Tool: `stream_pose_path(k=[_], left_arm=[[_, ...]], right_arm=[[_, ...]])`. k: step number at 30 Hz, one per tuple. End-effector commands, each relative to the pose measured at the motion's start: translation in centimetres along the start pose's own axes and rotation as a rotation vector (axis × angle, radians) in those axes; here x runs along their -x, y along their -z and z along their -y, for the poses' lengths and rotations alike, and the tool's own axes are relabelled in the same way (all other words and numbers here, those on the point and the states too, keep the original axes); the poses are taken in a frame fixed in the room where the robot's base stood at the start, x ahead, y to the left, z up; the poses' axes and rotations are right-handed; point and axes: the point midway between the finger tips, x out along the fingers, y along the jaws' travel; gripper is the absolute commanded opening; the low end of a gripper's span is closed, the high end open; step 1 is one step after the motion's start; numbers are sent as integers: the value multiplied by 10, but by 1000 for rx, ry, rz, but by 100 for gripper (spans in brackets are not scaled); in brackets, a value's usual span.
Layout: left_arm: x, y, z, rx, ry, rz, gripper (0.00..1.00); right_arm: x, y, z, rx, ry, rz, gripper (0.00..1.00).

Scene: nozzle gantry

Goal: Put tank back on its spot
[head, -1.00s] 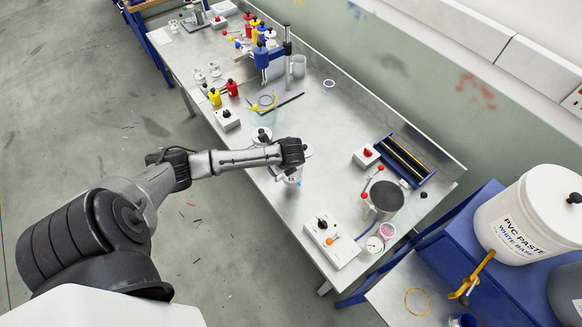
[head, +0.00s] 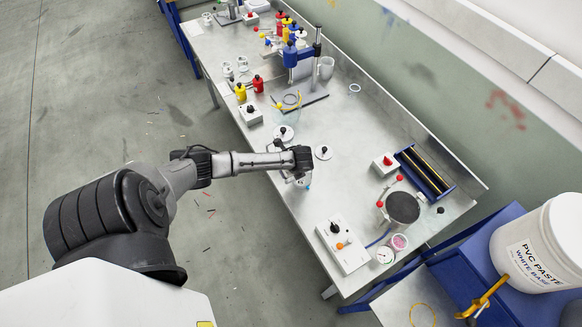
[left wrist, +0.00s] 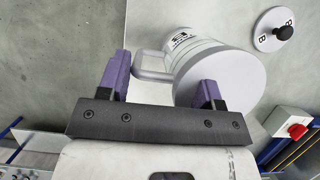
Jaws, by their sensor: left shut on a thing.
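My left gripper (head: 303,160) is over the metal bench, towards its front edge. In the left wrist view its purple fingers (left wrist: 165,70) are shut on a white tank (left wrist: 192,55) with a side handle and a dark printed label. The tank looks tilted in that view. In the head view most of the tank is hidden under the gripper; only a pale part (head: 304,183) shows. A round white disc with a black knob (head: 323,152), marked B in the left wrist view (left wrist: 268,36), lies just right of the gripper. My right gripper is not in view.
A similar disc (head: 283,134) lies behind the gripper. A control box with knobs (head: 343,246), a grey-topped pot (head: 402,208) and a red-button box (head: 384,165) stand to the right. A nozzle stand (head: 300,75) and colored bottles are farther back. The bench middle is mostly clear.

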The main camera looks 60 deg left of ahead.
Motion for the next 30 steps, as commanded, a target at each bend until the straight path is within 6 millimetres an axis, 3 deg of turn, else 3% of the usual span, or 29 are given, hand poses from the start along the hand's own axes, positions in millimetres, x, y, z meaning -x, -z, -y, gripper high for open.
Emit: stream_pose_path(k=[9, 10, 18, 26, 30], left_arm=[[0, -1, 2, 2, 4, 1, 0], [-1, 1, 0, 0, 0, 0, 60], [-1, 1, 0, 0, 0, 0, 85], [1, 0, 0, 0, 0, 0, 85], [14, 0, 1, -2, 3, 0, 85]], right_arm=[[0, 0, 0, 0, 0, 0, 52], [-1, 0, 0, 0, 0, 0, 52], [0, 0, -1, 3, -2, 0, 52], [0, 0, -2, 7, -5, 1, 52], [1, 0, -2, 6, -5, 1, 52]])
